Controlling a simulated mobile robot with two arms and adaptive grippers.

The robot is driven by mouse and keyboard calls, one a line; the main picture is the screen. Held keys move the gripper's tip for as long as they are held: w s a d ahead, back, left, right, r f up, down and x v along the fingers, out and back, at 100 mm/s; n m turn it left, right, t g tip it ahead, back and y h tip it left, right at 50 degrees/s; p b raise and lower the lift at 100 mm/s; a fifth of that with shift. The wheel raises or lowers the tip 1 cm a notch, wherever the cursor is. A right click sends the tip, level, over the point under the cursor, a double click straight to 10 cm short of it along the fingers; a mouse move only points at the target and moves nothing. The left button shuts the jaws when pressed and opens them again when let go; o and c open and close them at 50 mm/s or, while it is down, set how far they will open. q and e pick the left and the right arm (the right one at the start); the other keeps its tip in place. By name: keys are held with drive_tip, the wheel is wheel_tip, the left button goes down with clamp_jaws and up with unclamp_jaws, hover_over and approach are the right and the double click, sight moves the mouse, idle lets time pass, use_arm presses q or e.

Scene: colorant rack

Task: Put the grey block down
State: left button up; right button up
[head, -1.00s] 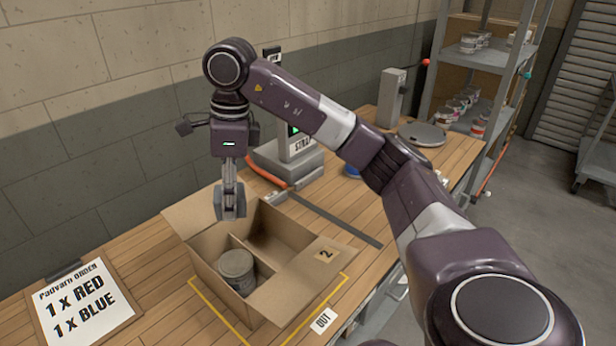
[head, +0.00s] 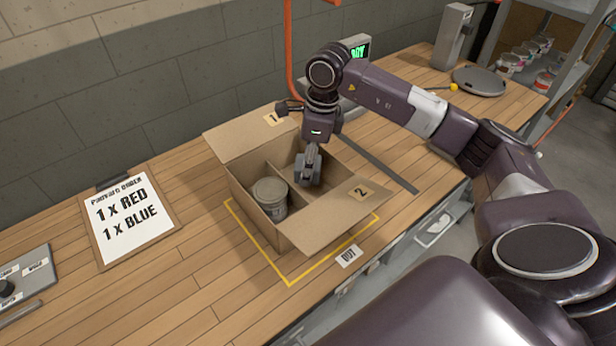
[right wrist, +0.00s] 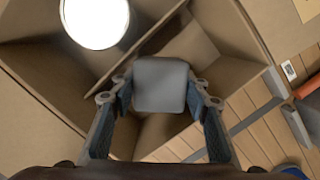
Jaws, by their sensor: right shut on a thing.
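The grey block (right wrist: 160,85) shows between the fingers of my right gripper (right wrist: 160,92) in the right wrist view. My right gripper, also in the head view (head: 308,170), is shut on it, pointing down into the right-hand compartment of the open cardboard box (head: 290,228). In the head view the fingers largely hide the block, and I cannot tell whether it touches the box floor. A grey can (head: 270,198) stands upright in the other compartment, across the divider; its bright lid shows in the right wrist view (right wrist: 95,18). My left gripper is not in view.
Box flaps marked 1 (head: 240,135) and 2 (head: 345,205) stand spread open. An order sheet (head: 130,218) reading 1 x RED, 1 x BLUE lies left of the box. A panel with a knob (head: 25,280) is at far left.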

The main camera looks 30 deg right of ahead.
sight(308, 191)
wheel_tip(308, 191, down, 5)
drive_tip(key=shift+r+p, duration=0.1)
drive_tip(key=shift+p, duration=0.3)
drive_tip(key=shift+f, duration=0.25)
drive_tip(key=shift+f, duration=0.2)
drive_tip(key=o, duration=0.6)
drive_tip(key=shift+r, duration=0.1)
drive_tip(key=shift+c, duration=0.2)
